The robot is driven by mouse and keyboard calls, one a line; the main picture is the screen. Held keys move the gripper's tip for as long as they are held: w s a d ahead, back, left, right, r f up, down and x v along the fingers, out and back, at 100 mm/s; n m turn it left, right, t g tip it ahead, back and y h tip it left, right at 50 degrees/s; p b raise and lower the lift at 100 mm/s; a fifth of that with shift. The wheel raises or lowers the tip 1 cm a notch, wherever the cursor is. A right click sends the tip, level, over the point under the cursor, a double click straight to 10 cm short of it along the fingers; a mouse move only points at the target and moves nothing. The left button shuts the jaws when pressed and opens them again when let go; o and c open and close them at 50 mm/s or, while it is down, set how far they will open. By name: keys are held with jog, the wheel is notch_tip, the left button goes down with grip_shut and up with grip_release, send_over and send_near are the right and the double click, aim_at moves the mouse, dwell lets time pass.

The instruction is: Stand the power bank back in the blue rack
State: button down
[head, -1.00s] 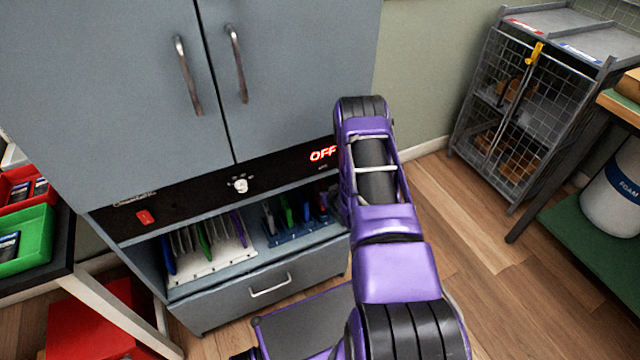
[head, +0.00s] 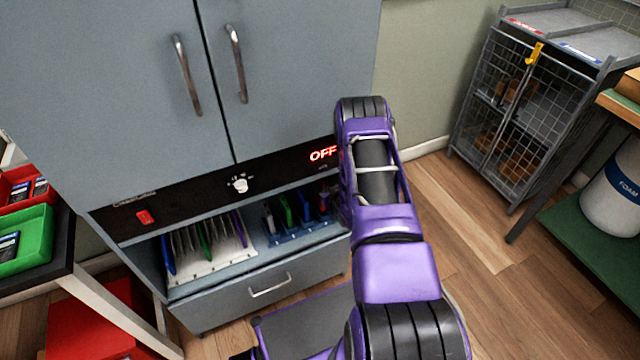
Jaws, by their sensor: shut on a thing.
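The blue rack (head: 290,237) stands in the open lower bay of the grey cabinet, on the right side of the bay. Several thin upright items (head: 287,210), among them a green and a blue one, stand in it. The right end of the bay is partly covered by my purple arm (head: 385,225), which reaches forward to the cabinet front. My gripper is hidden behind the arm, so I cannot see its jaws or what is between them. I cannot pick out the power bank.
A white rack (head: 215,265) with several upright slabs stands left of the blue rack. A drawer (head: 260,290) is below the bay and a control panel with a lit OFF sign (head: 323,154) above. Red (head: 18,190) and green bins (head: 25,235) sit on the left table.

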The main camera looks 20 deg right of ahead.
jog(key=shift+f, duration=0.15)
jog(key=shift+f, duration=1)
jog(key=shift+f, duration=0.15)
jog(key=shift+f, duration=0.75)
jog(key=shift+f, duration=0.15)
jog(key=c, duration=0.7)
grip_release()
jog(key=shift+f, duration=0.1)
jog(key=shift+s, duration=0.1)
jog(key=p+v, duration=0.3)
jog(key=v, duration=1.4)
jog(key=shift+r, duration=0.2)
